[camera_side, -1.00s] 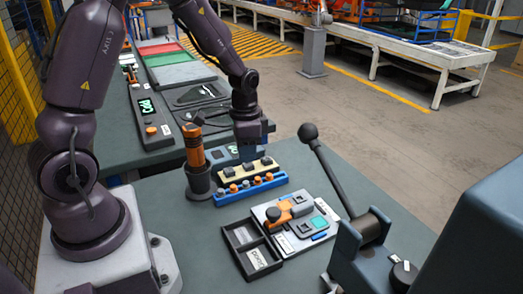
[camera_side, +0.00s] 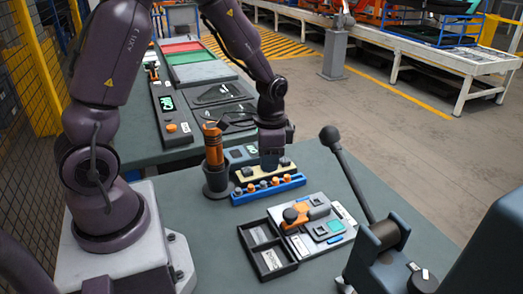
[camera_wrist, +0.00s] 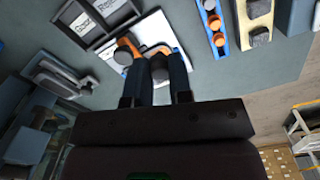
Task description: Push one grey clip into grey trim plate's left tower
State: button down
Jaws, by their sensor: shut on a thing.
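My gripper (camera_side: 270,165) points down over the far side of the beige strip (camera_side: 243,178), close to its dark grey blocks. The wrist view shows its two fingers shut on a small dark grey piece, apparently a grey clip (camera_wrist: 159,70). In the side view the fingers hide this piece. A blue rack (camera_side: 240,198) of orange and grey clips lies just in front of the strip. A light grey plate (camera_side: 301,243) bears an orange clamp (camera_side: 312,211) and dark square parts. I cannot tell which raised part is the left tower.
A black two-part tray (camera_side: 251,252) with labels adjoins the plate. An orange upright tool stands in a dark holder (camera_side: 216,182) left of the rack. A press with a long black-knobbed lever (camera_side: 352,180) stands at the right. Bare table lies right of the rack.

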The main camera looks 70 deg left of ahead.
jog(key=w+d+f+m, duration=0.3)
jog(key=w+d+m, duration=0.3)
jog(key=d, duration=0.7)
jog(key=n, duration=0.1)
send_over(320, 231)
jog(key=shift+d+f, duration=0.1)
jog(key=shift+f, duration=2.75)
jog(key=shift+f, duration=1.35)
jog(key=c, duration=0.9)
grip_release()
jog(key=shift+c, duration=0.2)
jog(key=shift+r, duration=0.1)
notch_tip(320, 231, up, 13)
jog(key=shift+s+d, duration=0.1)
